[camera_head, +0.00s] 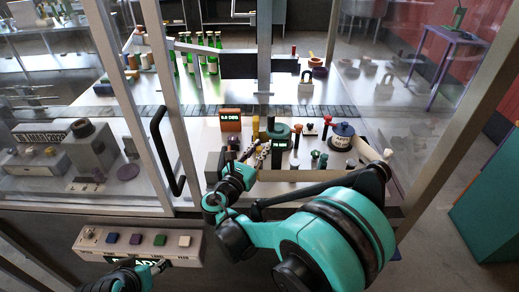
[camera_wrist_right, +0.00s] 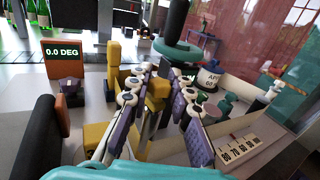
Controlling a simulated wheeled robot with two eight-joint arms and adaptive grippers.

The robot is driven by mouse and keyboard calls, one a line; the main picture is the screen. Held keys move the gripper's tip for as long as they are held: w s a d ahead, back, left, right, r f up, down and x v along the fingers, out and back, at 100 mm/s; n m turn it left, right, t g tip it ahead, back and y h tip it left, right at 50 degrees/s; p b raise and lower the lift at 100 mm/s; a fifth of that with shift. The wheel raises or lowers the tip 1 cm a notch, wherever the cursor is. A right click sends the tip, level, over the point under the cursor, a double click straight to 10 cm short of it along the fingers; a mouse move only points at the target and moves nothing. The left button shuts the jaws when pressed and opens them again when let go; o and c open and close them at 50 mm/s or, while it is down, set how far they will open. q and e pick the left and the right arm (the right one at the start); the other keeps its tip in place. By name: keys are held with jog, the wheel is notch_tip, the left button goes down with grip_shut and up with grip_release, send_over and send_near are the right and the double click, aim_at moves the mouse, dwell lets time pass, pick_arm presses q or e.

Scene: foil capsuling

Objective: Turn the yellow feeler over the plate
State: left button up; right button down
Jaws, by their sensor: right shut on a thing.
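The yellow feeler (camera_wrist_right: 157,92) shows in the right wrist view as a yellow block between the two fingers of my right gripper (camera_wrist_right: 160,108), which is shut on it. Other yellow parts, an upright post (camera_wrist_right: 113,68) and a low block (camera_wrist_right: 97,136), stand just left of the fingers; how they join the feeler is hidden. In the head view my right gripper (camera_head: 262,153) is low among the bench fittings, with a yellow part (camera_head: 255,126) just behind it. I cannot make out the plate. My left gripper (camera_head: 155,267) is at the bottom left, by the button box; its jaws are unclear.
An orange display (camera_head: 230,119) reads 0.0 DEG. A numbered scale (camera_wrist_right: 240,149) lies at right in the wrist view. Glass door frames and a black handle (camera_head: 166,150) stand left of the arm.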

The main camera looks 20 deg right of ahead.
jog(key=n+t+y, duration=0.1)
jog(key=n+y, duration=0.1)
jog(key=y, duration=0.1)
jog(key=n+t+y, duration=0.2)
jog(key=y, duration=0.1)
jog(key=n+t+y, duration=0.1)
jog(key=n+y, duration=0.2)
jog(key=y, duration=0.1)
jog(key=shift+d+t, duration=0.25)
jog(key=shift+t, duration=0.05)
jog(key=n+y, duration=0.3)
jog(key=y, duration=0.2)
jog(key=shift+n+b, duration=0.3)
jog(key=shift+b, duration=0.1)
jog(key=shift+a+n+g+y, duration=0.1)
jog(key=shift+n+g+y, duration=0.35)
jog(key=shift+y, duration=0.5)
jog(key=shift+a+n+g+y, duration=0.1)
jog(key=shift+n+g+y, duration=0.15)
jog(key=shift+n+y, duration=0.55)
jog(key=shift+y, duration=0.45)
jog(key=c, duration=1.3)
grip_release()
jog(key=shift+a, duration=0.1)
